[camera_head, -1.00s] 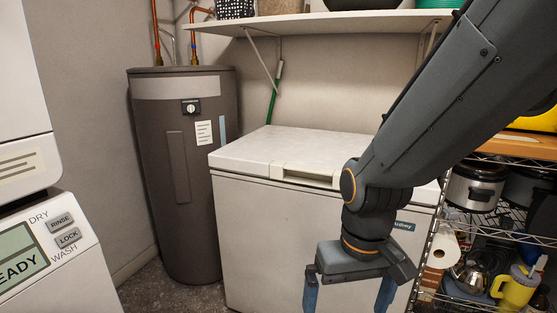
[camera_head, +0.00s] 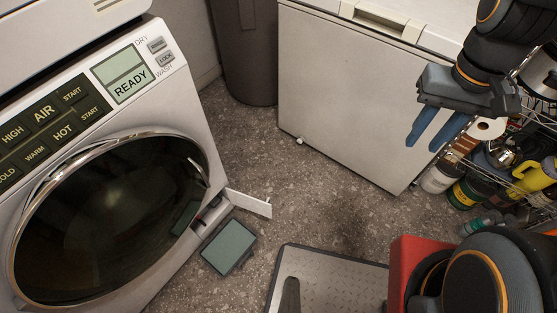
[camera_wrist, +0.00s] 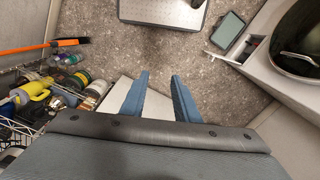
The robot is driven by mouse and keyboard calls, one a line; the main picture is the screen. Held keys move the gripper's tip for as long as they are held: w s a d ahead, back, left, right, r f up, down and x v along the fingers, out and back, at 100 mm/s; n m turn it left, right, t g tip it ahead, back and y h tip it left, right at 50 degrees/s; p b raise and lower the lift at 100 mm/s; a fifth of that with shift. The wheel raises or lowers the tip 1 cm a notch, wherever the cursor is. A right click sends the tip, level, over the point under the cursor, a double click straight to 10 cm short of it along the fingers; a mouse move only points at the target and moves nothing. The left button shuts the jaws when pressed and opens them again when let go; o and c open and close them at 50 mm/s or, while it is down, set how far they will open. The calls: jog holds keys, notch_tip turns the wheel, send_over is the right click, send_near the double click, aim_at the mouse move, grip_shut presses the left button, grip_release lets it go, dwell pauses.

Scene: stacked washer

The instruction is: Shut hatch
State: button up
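The washer (camera_head: 185,90) stands at the left in the head view. A small white hatch (camera_head: 248,203) at its lower right corner stands open, swung outward, with a dark recess (camera_head: 209,213) beside it. The round dark glass door (camera_head: 110,220) looks shut. My gripper (camera_head: 424,144) is at the upper right in front of the white chest freezer, well apart from the hatch. Its two blue fingers are spread and empty; they also show in the wrist view (camera_wrist: 159,76).
A dark flat tablet-like object (camera_head: 229,246) lies on the floor just below the hatch. A metal plate platform (camera_head: 330,272) is at the bottom centre. The chest freezer (camera_head: 350,100) and a wire shelf with bottles (camera_head: 470,190) bound the right. Speckled floor between is clear.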

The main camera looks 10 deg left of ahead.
jog(key=shift+m+g+y, duration=0.3)
jog(key=w+a+f+b, duration=0.2)
jog(key=f+b, duration=0.1)
jog(key=f, duration=0.1)
jog(key=w+a+f+b, duration=0.2)
jog(key=w+f+b, duration=0.1)
jog(key=f, duration=0.1)
jog(key=w+a+f+b, duration=0.2)
jog(key=a+f+b, duration=0.1)
jog(key=f, duration=0.1)
jog(key=shift+w+f+b, duration=0.15)
jog(key=shift+f+b, duration=0.15)
jog(key=shift+f, duration=0.05)
grip_shut()
jog(key=w+a+f+m+g+b, duration=0.1)
jog(key=w+a+f+b, duration=0.2)
jog(key=a+f+b, duration=0.85)
jog(key=w+a+f+m+b, duration=0.1)
jog(key=w+a+f+b, duration=0.4)
jog(key=f, duration=1.2)
jog(key=w+a+f+m+g+b, duration=0.1)
jog(key=a+f+b, duration=0.9)
jog(key=f, duration=0.4)
jog(key=s+a+f+b, duration=0.1)
jog(key=s+f+b, duration=0.5)
jog(key=f+b, duration=0.2)
jog(key=shift+s+a+f, duration=0.2)
jog(key=shift+a+f, duration=0.05)
jog(key=shift+f, duration=0.45)
